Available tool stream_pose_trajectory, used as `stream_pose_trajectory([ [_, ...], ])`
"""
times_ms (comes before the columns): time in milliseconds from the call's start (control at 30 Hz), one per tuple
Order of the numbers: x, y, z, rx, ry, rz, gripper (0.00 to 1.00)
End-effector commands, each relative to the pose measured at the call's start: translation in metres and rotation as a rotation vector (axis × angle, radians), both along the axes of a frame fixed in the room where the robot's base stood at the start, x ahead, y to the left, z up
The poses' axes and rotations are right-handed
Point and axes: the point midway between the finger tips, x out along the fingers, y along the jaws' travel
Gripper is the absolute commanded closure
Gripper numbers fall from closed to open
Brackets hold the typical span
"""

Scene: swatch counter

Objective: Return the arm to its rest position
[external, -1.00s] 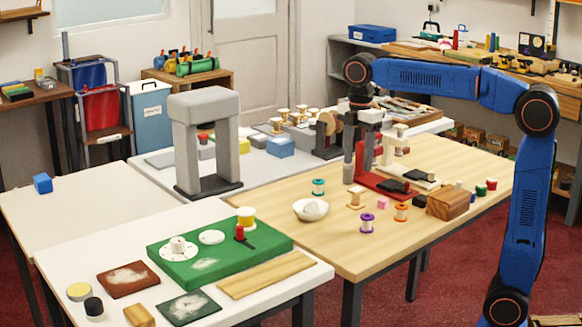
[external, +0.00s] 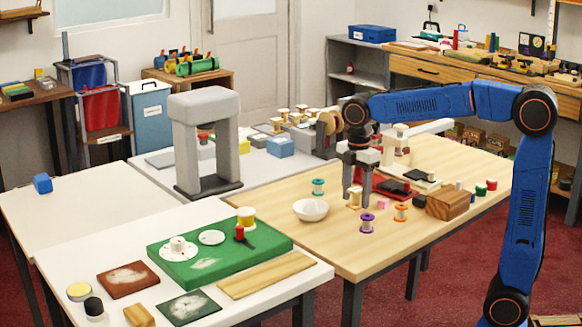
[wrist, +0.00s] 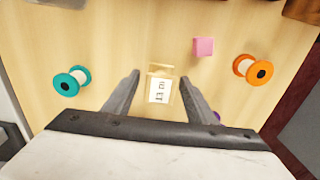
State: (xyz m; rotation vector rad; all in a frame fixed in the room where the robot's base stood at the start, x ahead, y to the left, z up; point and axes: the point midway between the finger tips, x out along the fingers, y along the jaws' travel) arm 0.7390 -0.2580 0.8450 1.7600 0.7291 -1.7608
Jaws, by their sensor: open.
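My gripper (external: 357,200) is open and points down over the light wooden table. My blue arm (external: 420,104) reaches out from the right, bent at the elbow.
A teal spool (external: 318,188), a white bowl (external: 311,211), a purple spool (external: 367,224), an orange spool (external: 401,212) and a pink cube (external: 383,204) stand close by. A wooden block (external: 451,205) is to the right. The table's front strip is clear.

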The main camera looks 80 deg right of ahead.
Motion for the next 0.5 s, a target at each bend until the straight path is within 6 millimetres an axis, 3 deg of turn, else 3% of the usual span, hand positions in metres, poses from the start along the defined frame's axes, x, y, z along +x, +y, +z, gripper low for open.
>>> stream_pose_trajectory([
  [67,-0.001,0.000,-0.011,0.001,0.002,0.000,0.49],
  [200,0.000,0.000,0.008,-0.001,-0.002,0.000,0.49],
  [500,0.000,0.000,0.017,-0.001,-0.001,0.000,0.49],
])
